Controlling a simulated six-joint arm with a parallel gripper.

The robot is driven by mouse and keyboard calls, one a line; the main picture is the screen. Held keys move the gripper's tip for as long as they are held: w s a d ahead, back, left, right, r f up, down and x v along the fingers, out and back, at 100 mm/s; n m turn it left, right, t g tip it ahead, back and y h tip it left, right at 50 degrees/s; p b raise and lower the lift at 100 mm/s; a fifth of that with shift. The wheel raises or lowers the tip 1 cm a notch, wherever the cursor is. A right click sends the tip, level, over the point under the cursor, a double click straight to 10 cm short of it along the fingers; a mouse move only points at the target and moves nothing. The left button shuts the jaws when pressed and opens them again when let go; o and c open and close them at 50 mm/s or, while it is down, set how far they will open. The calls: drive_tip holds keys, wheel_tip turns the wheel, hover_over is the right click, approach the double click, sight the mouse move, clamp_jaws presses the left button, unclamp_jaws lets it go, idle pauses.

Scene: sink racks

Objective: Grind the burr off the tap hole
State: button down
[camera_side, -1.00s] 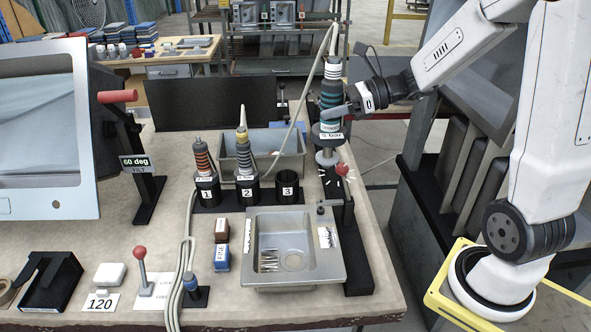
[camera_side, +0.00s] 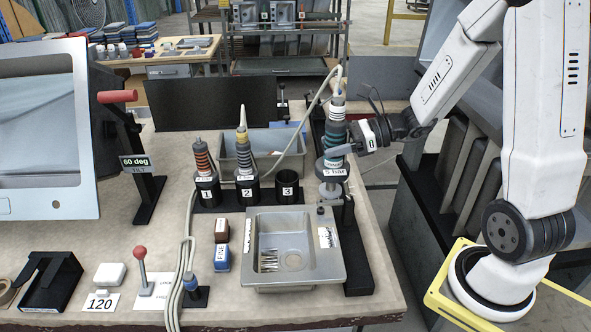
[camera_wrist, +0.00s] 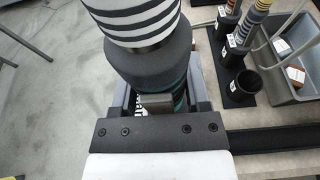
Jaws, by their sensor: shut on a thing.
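My gripper (camera_side: 343,150) is shut around the tool (camera_side: 335,128), a dark upright body with teal bands, white stripes at its top and a cord. The tool's pale round lower end (camera_side: 330,190) is over the back right corner of the small grey sink (camera_side: 337,262), at the black clamp post. Whether it touches anything there I cannot tell. A small dark spot (camera_side: 320,210) is on the sink's back right rim. The tap hole and burr are not clearly visible.
Tools stand in holders 1 (camera_side: 206,190) and 2 (camera_side: 247,190); holder 3 (camera_side: 288,187) is empty. A grey bin (camera_side: 290,150) stands behind them. A brown block (camera_side: 222,230) and a blue block (camera_side: 221,258) are left of the sink. A red-knobbed lever (camera_side: 140,254) stands further left.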

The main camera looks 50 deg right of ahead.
sight(332, 196)
drive_tip(key=shift+f, duration=5.5)
drive_tip(key=shift+s+a, duration=0.1)
drive_tip(key=shift+a, duration=0.05)
drive_tip(key=shift+s+a+r, duration=0.1)
drive_tip(key=shift+s+a, duration=0.75)
drive_tip(key=shift+s+a, duration=0.8)
drive_tip(key=shift+s, duration=0.05)
